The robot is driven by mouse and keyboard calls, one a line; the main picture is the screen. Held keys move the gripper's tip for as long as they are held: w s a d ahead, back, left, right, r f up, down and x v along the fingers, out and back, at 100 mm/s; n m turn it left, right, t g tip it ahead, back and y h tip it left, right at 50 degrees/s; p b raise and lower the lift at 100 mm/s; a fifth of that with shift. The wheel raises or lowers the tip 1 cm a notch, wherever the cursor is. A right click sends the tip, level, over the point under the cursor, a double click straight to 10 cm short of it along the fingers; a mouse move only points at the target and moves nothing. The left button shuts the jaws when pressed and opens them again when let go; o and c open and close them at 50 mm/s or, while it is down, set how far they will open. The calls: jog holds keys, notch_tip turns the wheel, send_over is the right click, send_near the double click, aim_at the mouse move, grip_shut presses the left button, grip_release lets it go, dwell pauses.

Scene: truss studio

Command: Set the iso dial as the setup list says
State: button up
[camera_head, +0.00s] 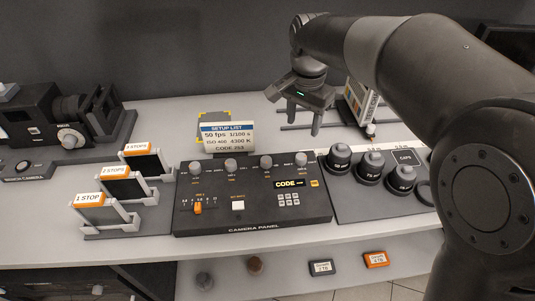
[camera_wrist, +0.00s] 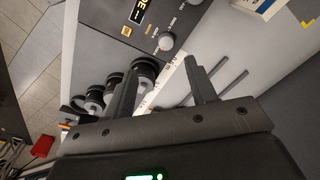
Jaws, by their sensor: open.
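The camera panel (camera_head: 250,213) lies on the table with a row of several grey dials along its back edge, among them a third dial from the left (camera_head: 266,161) and a rightmost dial (camera_head: 301,159). Their labels are too small to read, so I cannot tell which is ISO. The setup list card (camera_head: 227,137) stands behind the panel; it seems to read 50 fps, 1/100 s, ISO 400, 4300 K. My gripper (camera_head: 303,118) is open and empty above the table, behind the panel's right end. In the wrist view a panel dial (camera_wrist: 167,41) shows beyond my fingertips (camera_wrist: 162,68).
A lens tray (camera_head: 385,200) with several black lenses adjoins the panel on the right. Filter stands (camera_head: 125,190) are on the left, a camera (camera_head: 60,120) at far left. A slanted labelled board (camera_head: 360,105) and rails stand behind my gripper. A shelf (camera_head: 300,285) lies below.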

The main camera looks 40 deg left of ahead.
send_over(266, 159)
notch_tip(266, 159, down, 4)
jog(key=shift+h, duration=0.4)
notch_tip(266, 159, down, 11)
jog(key=shift+r, duration=0.1)
jog(key=c, duration=1)
